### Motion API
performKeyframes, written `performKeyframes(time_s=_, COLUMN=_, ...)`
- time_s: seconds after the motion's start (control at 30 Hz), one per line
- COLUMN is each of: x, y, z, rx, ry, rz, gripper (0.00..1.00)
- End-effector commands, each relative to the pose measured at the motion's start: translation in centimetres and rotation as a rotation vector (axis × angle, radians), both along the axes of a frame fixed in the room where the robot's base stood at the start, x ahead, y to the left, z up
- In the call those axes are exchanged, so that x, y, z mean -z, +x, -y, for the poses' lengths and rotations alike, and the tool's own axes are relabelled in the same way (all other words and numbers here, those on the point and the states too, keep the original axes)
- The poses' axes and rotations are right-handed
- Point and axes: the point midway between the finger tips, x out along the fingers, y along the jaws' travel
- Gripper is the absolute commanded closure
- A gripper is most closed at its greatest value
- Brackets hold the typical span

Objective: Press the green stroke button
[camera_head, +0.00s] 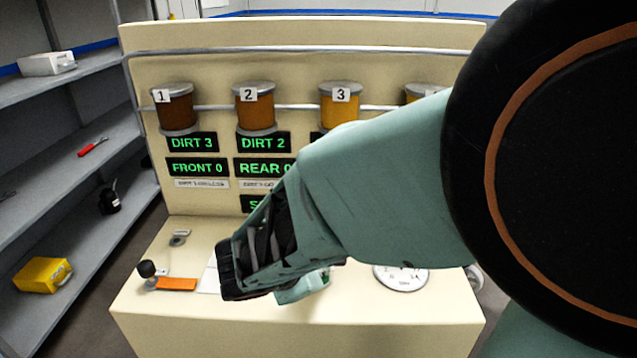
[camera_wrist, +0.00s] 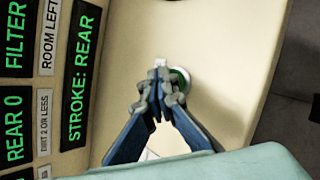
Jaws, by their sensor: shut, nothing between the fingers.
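The green stroke button (camera_wrist: 181,74) shows in the wrist view as a round green-edged shape with a pale rim on the cream panel. My gripper (camera_wrist: 162,88) is shut, its blue and grey fingers together and empty. The fingertips overlap the left side of the button in that view; I cannot tell whether they touch it. A lit display (camera_wrist: 82,80) reads "STROKE: REAR".
The cream stand (camera_head: 300,325) carries numbered jars, including jar 1 (camera_head: 176,108) and jar 3 (camera_head: 340,104), above green-lettered displays. A black-knobbed lever (camera_head: 147,269), an orange label (camera_head: 176,284) and a round dial (camera_head: 401,277) are on its ledge. Grey shelves (camera_head: 75,190) stand left.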

Motion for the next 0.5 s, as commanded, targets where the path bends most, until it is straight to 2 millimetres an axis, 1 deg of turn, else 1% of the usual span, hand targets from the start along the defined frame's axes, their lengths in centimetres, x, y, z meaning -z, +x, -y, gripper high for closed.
performKeyframes(time_s=0.27, x=-1.6, y=0.0, z=0.0, rx=-0.001, ry=0.000, rz=0.001, gripper=1.00)
performKeyframes(time_s=0.5, x=-1.6, y=0.0, z=0.0, rx=0.000, ry=0.000, rz=0.000, gripper=1.00)
